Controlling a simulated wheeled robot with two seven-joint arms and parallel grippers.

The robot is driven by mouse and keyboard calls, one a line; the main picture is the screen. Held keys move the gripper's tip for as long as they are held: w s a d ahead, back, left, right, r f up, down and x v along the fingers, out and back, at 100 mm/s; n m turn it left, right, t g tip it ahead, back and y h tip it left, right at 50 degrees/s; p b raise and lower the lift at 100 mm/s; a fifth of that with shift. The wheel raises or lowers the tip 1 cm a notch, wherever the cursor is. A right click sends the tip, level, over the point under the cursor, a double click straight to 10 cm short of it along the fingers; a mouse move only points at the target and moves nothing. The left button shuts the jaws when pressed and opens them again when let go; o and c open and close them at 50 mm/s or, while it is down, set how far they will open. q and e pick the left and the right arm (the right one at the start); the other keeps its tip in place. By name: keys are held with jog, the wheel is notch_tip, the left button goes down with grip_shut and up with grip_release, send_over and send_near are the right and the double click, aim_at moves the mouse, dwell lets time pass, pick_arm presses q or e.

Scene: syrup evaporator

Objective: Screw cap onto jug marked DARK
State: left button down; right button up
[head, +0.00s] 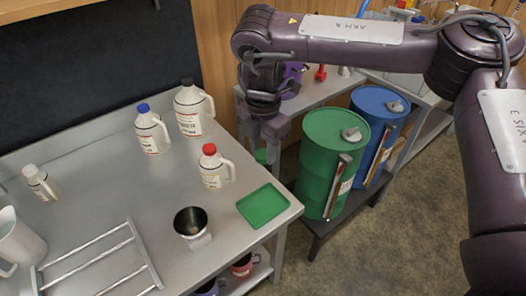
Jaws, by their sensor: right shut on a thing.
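Several white jugs with handles stand on the steel table: a large one (190,112) with a dark top, one with a blue cap (152,135), one with a red cap (213,170), and a small one (43,185) with a greyish top at the left. Their labels are too small to read, so I cannot tell which is marked DARK. My right gripper (270,133) points down past the table's right edge, beside the green barrel and apart from the jugs. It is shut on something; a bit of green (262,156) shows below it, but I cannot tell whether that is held. My left gripper is not in view.
A green tray (262,205) lies empty at the table's right corner, with a metal pot (191,222) beside it. A wire rack (100,262) and white pitcher (20,243) are at front left. Green (320,165) and blue (376,115) barrels stand right of the table.

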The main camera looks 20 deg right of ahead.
dwell(0.3)
jog(key=m, duration=0.3)
jog(key=s+d+f+m, duration=0.1)
jog(key=m, duration=0.1)
jog(key=s+d+f+m, duration=0.1)
jog(key=m, duration=0.5)
jog(key=s+m, duration=0.2)
jog(key=m, duration=0.4)
jog(key=s+d+f+m, duration=0.1)
jog(key=m, duration=0.5)
jog(key=shift+s+d+f+m, duration=0.25)
jog(key=shift+d+f+m, duration=0.05)
jog(key=shift+d+m, duration=0.1)
